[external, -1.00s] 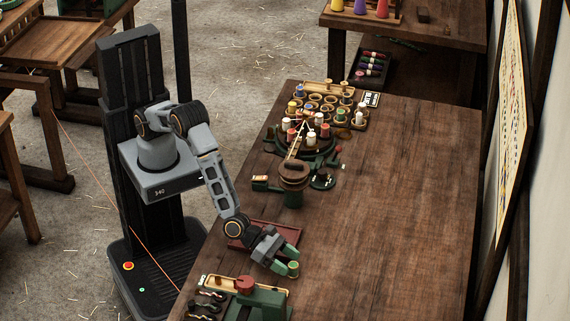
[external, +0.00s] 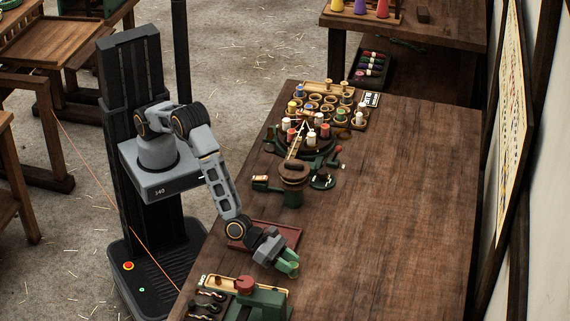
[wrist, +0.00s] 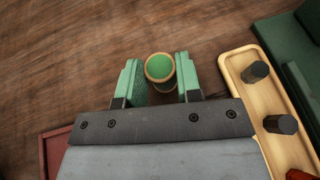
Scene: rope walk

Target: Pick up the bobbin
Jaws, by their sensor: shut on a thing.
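The bobbin (wrist: 159,67) has a green top with a pale wooden rim and stands between the green fingers of my gripper (wrist: 160,82) in the wrist view. In the external view my gripper (external: 289,264) is low over the near part of the workbench, shut on the bobbin (external: 295,266), which is mostly hidden by the fingers. I cannot tell whether the bobbin's base touches the bench.
A dark red tray (external: 290,232) lies behind my gripper. A green machine (external: 262,302) and a pale wooden tray with dark pegs (wrist: 235,62) stand close by. Racks of bobbins (external: 318,103) fill the bench's far left. The bench's right side (external: 400,200) is clear.

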